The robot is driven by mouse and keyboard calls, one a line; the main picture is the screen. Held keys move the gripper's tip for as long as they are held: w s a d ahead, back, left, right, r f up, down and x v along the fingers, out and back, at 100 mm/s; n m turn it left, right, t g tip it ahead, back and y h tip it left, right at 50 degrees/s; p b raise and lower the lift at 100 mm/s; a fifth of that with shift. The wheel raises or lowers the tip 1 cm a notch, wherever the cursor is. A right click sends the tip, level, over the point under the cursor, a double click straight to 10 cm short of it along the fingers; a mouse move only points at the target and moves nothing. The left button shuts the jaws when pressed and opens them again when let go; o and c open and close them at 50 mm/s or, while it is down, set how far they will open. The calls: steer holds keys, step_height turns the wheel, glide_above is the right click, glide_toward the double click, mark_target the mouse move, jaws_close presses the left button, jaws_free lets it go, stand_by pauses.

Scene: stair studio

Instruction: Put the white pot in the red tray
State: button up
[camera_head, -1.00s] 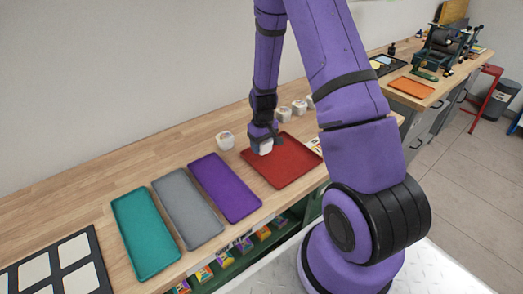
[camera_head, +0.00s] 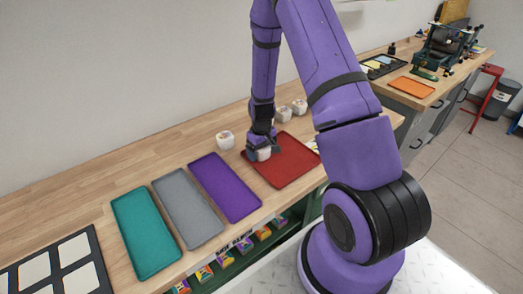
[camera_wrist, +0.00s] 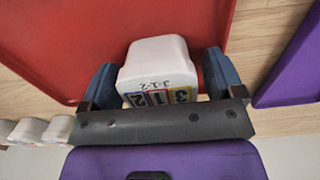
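The white pot (camera_head: 264,154) is between the fingers of my gripper (camera_head: 262,146), over the back-left part of the red tray (camera_head: 290,165). In the wrist view the pot (camera_wrist: 158,66) shows printed numbers and coloured patches on its side. The fingers of my gripper (camera_wrist: 162,85) stand on either side of it, close against its walls. The red tray (camera_wrist: 50,40) lies behind the pot there. The pot is low over the tray; I cannot tell whether its base touches the tray floor.
Another white pot (camera_head: 225,139) stands on the wooden bench left of my gripper. More white pots (camera_head: 284,115) stand behind the red tray. Purple (camera_head: 224,187), grey (camera_head: 187,207) and teal (camera_head: 146,232) trays lie to the left. Bare bench (camera_head: 110,165) runs along the wall.

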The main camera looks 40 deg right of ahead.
steer(key=s+a+r+t, duration=0.1)
steer(key=a+r, duration=0.1)
steer(key=r, duration=1)
steer(key=s+a+r, duration=0.2)
steer(key=r, duration=1.1)
steer(key=s+a+r+t, duration=0.2)
steer(key=s+a+r, duration=0.2)
steer(key=s+r, duration=0.5)
steer(key=s+a+r+t, duration=0.2)
steer(key=s+a+r, duration=0.3)
steer(key=s+r, duration=0.5)
steer(key=s, duration=0.4)
steer(key=shift+s, duration=0.3)
